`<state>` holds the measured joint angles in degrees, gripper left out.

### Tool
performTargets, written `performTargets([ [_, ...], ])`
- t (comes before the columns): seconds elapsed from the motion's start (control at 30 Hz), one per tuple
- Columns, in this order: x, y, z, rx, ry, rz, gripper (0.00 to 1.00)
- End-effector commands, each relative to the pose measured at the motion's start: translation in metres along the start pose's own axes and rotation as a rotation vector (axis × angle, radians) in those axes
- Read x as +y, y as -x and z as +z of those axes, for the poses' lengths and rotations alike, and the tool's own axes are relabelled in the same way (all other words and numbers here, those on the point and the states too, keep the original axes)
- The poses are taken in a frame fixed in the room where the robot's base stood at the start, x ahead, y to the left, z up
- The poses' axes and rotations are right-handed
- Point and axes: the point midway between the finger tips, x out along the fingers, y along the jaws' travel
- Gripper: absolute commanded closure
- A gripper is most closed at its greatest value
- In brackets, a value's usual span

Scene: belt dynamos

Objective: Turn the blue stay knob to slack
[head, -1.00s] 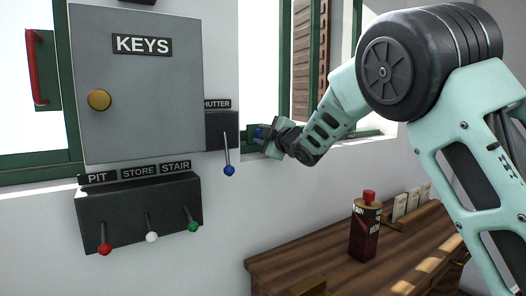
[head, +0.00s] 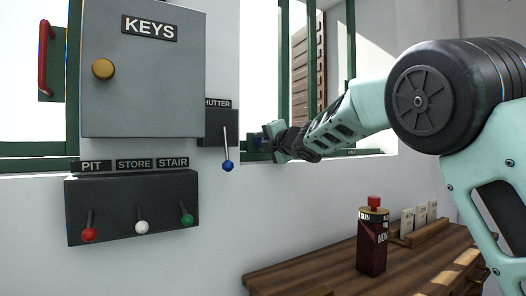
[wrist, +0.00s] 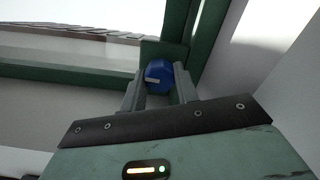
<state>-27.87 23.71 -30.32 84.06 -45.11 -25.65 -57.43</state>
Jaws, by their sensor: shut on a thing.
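The blue stay knob (wrist: 157,77) sits on a green plate at the corner of the green window frame, with a pale mark on its face. My gripper (wrist: 160,88) is shut on the knob, one finger on each side of it in the wrist view. In the head view my gripper (head: 270,139) is at the window sill, to the right of the shutter lever; the knob (head: 259,142) is mostly hidden there by the gripper. The lettering near the knob is too small to read.
A grey KEYS cabinet (head: 143,85) hangs at the left. A shutter lever (head: 226,150) with a blue ball stands close left of my gripper. Below are PIT, STORE and STAIR levers (head: 130,205). A wooden table (head: 345,270) holds a dark red can (head: 372,240).

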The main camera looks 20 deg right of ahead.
Motion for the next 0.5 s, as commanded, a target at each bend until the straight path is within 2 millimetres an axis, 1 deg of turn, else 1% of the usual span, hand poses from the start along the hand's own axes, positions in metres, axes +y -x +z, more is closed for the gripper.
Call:
performTargets([
  [0.2, -0.0013, -0.0004, -0.0017, 0.002, 0.063, 0.000, 0.93],
  [0.5, -0.0007, -0.0004, -0.0015, 0.003, 0.083, -0.001, 0.93],
])
